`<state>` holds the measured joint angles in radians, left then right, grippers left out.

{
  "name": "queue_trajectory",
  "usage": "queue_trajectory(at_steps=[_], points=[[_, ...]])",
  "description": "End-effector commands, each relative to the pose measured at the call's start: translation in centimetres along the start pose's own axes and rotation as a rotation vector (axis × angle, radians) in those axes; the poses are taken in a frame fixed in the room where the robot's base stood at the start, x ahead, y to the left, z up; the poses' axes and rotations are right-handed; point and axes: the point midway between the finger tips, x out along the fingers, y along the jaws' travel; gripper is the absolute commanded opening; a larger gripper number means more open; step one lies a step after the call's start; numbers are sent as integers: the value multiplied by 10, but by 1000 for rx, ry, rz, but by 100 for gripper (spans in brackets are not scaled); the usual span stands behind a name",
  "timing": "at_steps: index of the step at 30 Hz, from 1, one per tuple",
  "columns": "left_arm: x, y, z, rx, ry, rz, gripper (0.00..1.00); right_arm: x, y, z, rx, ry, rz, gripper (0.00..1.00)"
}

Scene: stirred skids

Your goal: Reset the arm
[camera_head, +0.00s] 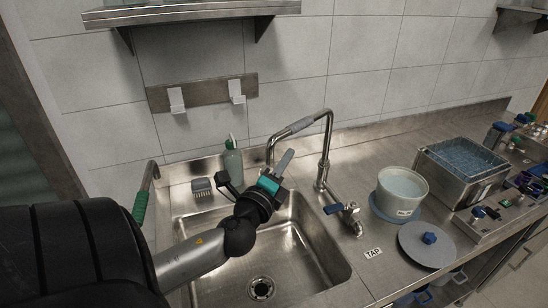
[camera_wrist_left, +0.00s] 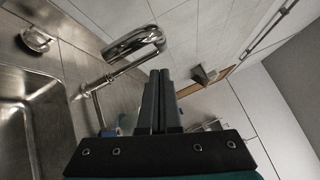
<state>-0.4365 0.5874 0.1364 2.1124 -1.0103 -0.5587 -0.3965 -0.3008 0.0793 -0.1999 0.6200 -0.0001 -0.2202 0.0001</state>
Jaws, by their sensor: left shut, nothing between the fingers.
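My left arm comes in from the left in the head view and reaches over the metal sink (camera_head: 318,250). My left gripper (camera_head: 288,155) is shut and empty, in front of the curved faucet (camera_head: 327,150) and above the sink. In the left wrist view, the two dark fingers of the left gripper (camera_wrist_left: 160,78) lie together with nothing between them. The faucet spout (camera_wrist_left: 132,42) shows just left of the fingertips there. The right gripper is in neither view.
A blue-handled tap (camera_head: 342,210) stands at the sink's right edge. A shelf (camera_head: 190,12) hangs above.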

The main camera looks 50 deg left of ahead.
Motion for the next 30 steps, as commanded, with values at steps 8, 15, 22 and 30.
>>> queue_trajectory(at_steps=[8,15,22,30], points=[[-43,2,0,0,1,3,0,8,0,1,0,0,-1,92],[-61,0,-1,0,2,0,0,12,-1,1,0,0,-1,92],[-64,0,0,1,2,-1,0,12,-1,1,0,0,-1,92],[-63,0,-1,0,2,0,0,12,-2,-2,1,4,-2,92]])
